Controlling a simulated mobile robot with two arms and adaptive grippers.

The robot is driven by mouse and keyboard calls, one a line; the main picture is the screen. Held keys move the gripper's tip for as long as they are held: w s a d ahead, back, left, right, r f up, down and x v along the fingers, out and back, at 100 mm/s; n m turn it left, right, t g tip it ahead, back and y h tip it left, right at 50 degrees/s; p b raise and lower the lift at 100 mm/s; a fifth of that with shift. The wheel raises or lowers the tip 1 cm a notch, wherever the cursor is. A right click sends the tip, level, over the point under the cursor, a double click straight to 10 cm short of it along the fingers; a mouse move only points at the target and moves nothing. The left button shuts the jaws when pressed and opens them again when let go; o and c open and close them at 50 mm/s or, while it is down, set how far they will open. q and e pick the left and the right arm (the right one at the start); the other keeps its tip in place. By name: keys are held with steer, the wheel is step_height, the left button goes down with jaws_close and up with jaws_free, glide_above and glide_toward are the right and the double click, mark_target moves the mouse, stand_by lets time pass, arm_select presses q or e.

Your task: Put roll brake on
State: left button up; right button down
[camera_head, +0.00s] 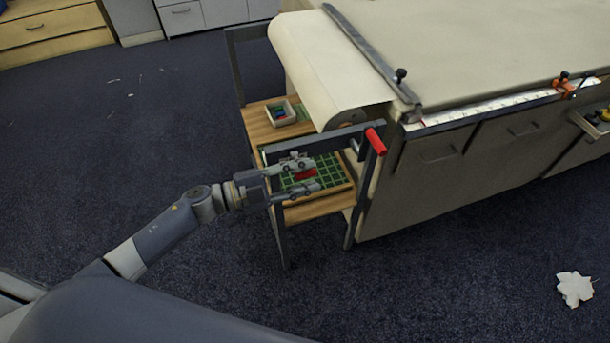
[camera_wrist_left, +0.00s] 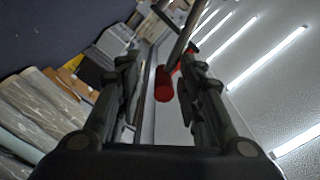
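The red-handled lever (camera_head: 376,141), which looks like the roll brake, stands at the end of the table beside the frame that carries the cloth roll (camera_head: 338,85). Its grip is at the top of a dark bar. My left gripper (camera_head: 316,174) is open and empty, to the left of the red grip and apart from it in the head view. In the left wrist view the red grip (camera_wrist_left: 163,85) shows between the two spread fingers, beyond them. Whether the lever is pressing on the roll cannot be told. My right gripper is out of view.
A shelf frame (camera_head: 280,232) holds a green cutting mat (camera_head: 327,164) with a red item (camera_head: 305,174) and a small tray (camera_head: 281,113). A metal bar (camera_head: 370,52) crosses the cloth. A pale leaf-shaped piece (camera_head: 574,289) lies on the floor. The floor to the left is mostly clear.

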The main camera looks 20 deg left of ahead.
arm_select(q)
steer(key=v, duration=1.1)
steer(key=shift+s+a, duration=0.15)
steer(key=shift+s, duration=0.1)
